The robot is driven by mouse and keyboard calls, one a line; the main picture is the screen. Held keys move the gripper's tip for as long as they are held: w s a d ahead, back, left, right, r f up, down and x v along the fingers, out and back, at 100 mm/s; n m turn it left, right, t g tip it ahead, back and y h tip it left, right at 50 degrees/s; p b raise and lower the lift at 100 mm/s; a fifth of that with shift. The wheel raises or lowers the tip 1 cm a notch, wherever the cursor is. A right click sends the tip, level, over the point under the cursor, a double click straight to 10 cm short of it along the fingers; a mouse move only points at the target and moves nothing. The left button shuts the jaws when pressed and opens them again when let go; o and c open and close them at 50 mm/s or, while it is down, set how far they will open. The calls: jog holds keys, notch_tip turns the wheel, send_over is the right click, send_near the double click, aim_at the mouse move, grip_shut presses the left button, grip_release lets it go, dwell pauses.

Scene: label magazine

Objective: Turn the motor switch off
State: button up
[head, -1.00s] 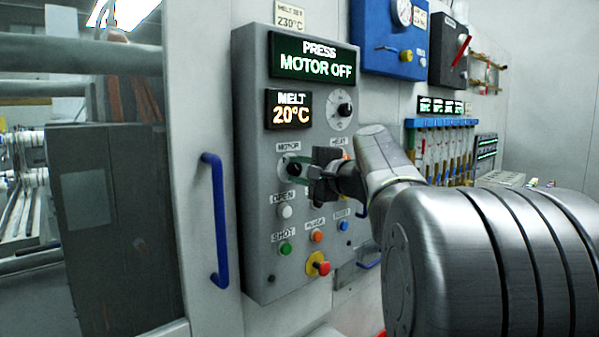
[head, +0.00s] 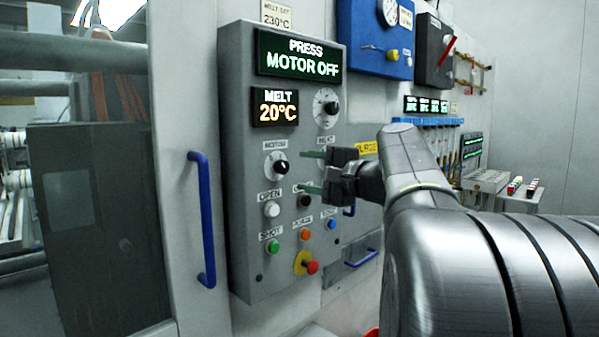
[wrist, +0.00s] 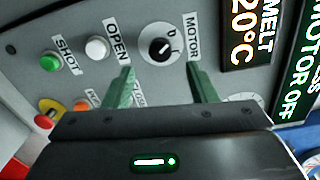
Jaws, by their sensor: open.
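The motor switch (head: 281,167) is a black rotary knob on a white dial under the MOTOR label, on the grey control panel (head: 240,225). It also shows in the wrist view (wrist: 160,47), just beyond the fingers, with a white pointer mark. The display (head: 298,55) above reads PRESS MOTOR OFF. My gripper (head: 311,171) is open and empty, with green fingers apart. It is to the right of the motor switch in the head view and does not touch it. In the wrist view the fingertips (wrist: 160,72) lie short of the knob, roughly on either side of it.
The melt display (head: 275,107) reads 20°C. Below the switch are a white OPEN button (head: 271,209), a green SHOT button (head: 273,247) and a red knob on yellow (head: 307,263). A blue door handle (head: 203,220) stands left of the panel. The space before the panel's left side is clear.

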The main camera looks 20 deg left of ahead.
aim_at(285, 168)
jog(key=v, duration=0.6)
jog(key=shift+d, duration=0.25)
jog(key=shift+s, duration=0.15)
jog(key=p+x, duration=0.1)
jog(key=x, duration=1.3)
jog(key=shift+d, duration=0.1)
